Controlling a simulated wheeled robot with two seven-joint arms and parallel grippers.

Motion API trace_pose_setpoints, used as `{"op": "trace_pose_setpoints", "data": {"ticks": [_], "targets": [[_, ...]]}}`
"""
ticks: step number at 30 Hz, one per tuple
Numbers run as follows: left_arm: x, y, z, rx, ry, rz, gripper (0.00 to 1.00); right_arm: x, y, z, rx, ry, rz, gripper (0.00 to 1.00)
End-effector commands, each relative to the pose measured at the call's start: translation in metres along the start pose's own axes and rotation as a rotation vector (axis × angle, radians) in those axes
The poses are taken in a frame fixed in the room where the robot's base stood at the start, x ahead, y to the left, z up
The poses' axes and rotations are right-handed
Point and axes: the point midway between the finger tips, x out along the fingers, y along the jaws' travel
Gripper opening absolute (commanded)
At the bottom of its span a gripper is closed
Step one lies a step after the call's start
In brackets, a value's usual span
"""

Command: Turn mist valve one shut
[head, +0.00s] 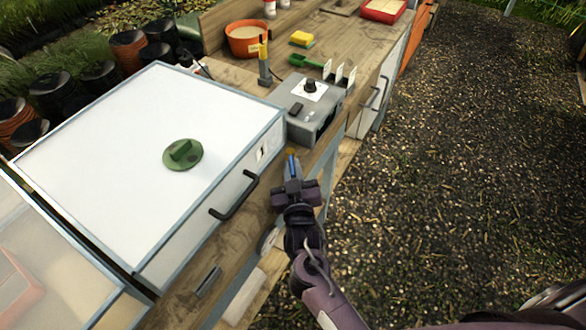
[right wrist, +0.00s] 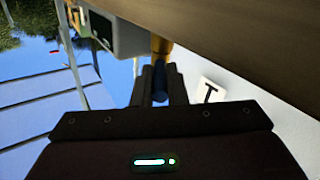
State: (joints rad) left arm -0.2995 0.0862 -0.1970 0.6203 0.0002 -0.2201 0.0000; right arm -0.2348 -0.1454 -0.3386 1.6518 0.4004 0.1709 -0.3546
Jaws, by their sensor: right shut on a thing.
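A blue valve handle (head: 291,164) sits at the front edge of the bench, just right of the white lidded box. In the right wrist view the blue handle (right wrist: 160,84) lies between my fingers, with a brass-coloured part (right wrist: 161,48) beyond it. I take this for mist valve one; no number on it can be read. My right gripper (head: 292,180) is shut on the handle, and its fingers (right wrist: 160,76) hide much of it. A white plate with a black T mark (right wrist: 211,90) is beside the fingers. My left gripper is not in view.
A grey control box (head: 310,112) stands behind the valve. Gravel at right is clear.

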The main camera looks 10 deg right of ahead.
Motion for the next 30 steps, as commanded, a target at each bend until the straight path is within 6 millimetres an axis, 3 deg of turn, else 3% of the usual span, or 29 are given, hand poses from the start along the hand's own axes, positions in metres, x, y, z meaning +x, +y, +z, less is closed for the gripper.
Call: {"op": "trace_pose_setpoints", "data": {"ticks": [7,8,12,22,30], "targets": [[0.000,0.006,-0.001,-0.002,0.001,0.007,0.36,0.000,-0.001,-0.001,0.001,0.003,-0.002,0.00],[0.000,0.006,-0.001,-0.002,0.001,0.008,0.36,0.000,-0.001,-0.001,0.001,0.003,-0.002,0.16],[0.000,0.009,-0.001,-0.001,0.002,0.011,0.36,0.000,0.000,-0.001,0.001,0.002,-0.002,0.34],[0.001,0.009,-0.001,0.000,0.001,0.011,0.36,-0.003,0.000,0.001,0.001,0.001,-0.002,0.34],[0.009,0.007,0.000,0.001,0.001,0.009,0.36,-0.046,-0.001,0.003,0.000,-0.002,-0.003,0.34]]}}
